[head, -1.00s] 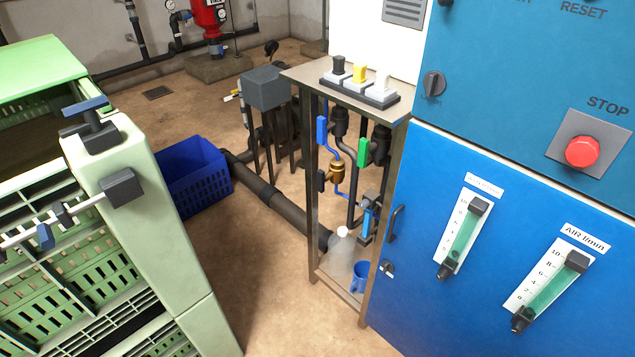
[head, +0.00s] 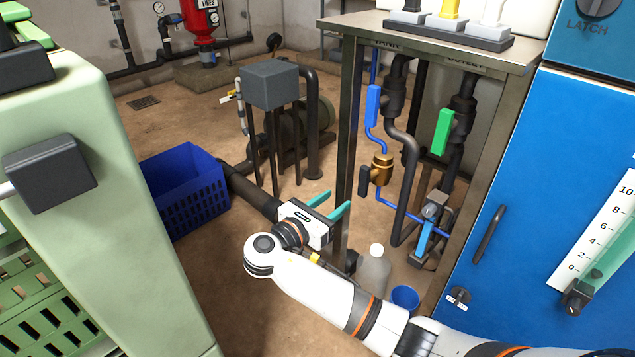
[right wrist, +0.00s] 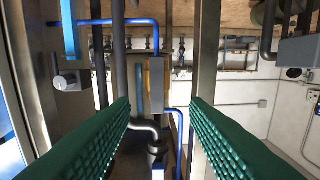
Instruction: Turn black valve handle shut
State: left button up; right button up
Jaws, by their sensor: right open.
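The black valve handle (head: 364,180) is a short dark bar standing roughly upright at the left side of a brass valve body (head: 382,169). The valve sits on a thin blue pipe inside the metal stand. My right gripper (head: 330,204) is open and empty, its two teal fingers pointing up and right, in front of the stand's left post. It appears lower and left of the handle, apart from it. My left gripper is not in view.
The stand's steel post (head: 347,150) is close to my right fingers. A blue handle (head: 373,106) and a green handle (head: 441,132) hang nearby. A bottle (head: 373,270) and blue cup (head: 405,298) stand low. A blue crate (head: 185,190) is left; the blue cabinet (head: 545,190) is right.

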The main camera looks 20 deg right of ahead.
aim_at(362, 176)
jog(key=shift+h, duration=0.3)
jog(key=x, duration=0.3)
jog(key=r+b+x, duration=0.1)
jog(key=x, duration=0.2)
jog(key=b+x, duration=0.1)
jog(key=x, duration=0.3)
jog(key=shift+s+d+r, duration=0.15)
jog(key=shift+r, duration=0.05)
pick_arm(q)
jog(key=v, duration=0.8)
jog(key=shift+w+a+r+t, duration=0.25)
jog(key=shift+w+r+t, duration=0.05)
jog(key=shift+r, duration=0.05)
pick_arm(e)
jog(key=shift+w+d, duration=0.3)
jog(key=shift+d, duration=0.3)
jog(key=shift+c, duration=0.5)
grip_shut()
